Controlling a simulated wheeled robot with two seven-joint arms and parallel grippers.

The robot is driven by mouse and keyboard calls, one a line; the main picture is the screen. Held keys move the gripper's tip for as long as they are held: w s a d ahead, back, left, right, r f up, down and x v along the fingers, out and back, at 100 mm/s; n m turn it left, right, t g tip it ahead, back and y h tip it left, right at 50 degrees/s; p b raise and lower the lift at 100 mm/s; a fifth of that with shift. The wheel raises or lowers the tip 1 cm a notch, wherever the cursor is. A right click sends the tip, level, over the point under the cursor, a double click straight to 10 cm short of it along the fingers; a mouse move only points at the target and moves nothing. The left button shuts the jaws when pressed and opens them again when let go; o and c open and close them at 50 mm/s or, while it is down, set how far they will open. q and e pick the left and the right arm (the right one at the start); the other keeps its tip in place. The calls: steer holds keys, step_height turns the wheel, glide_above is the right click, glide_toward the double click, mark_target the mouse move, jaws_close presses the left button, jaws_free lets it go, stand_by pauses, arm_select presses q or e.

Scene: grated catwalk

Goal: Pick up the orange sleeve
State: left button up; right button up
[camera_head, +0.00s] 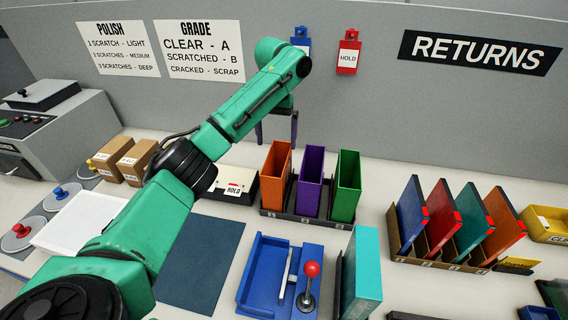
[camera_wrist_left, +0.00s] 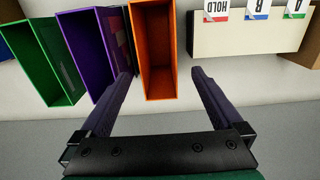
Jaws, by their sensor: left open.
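The orange sleeve (camera_head: 274,180) is an upright, open-topped box at the left end of a black rack (camera_head: 300,219), beside a purple sleeve (camera_head: 311,180) and a green sleeve (camera_head: 346,185). In the left wrist view the orange sleeve (camera_wrist_left: 154,88) looks empty inside. My left gripper (camera_head: 277,132) is open and empty, at the wall side of the orange sleeve. In the wrist view its fingers (camera_wrist_left: 161,74) lie on either side of the sleeve, the left one close to the purple sleeve (camera_wrist_left: 88,50). I cannot tell whether they touch. My right gripper is out of view.
A white box with HOLD, B and A tags (camera_wrist_left: 250,33) stands beside the orange sleeve. A blue fixture with a red-knobbed lever (camera_head: 262,275) and a teal box (camera_head: 362,275) are in front. A cardboard rack of coloured panels (camera_head: 440,258) stands right. The grey wall (camera_head: 380,110) is behind.

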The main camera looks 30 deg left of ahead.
arm_select(q)
steer(key=f+p, duration=0.1)
steer(key=f, duration=0.3)
steer(key=f+p, duration=0.1)
steer(key=f, duration=0.3)
steer(key=s+f, duration=0.1)
steer(key=f, duration=0.4)
steer(key=shift+d+p, duration=0.3)
steer(key=shift+p, duration=0.1)
steer(key=shift+f, duration=0.2)
steer(key=shift+c, duration=0.6)
steer(key=c, duration=1.2)
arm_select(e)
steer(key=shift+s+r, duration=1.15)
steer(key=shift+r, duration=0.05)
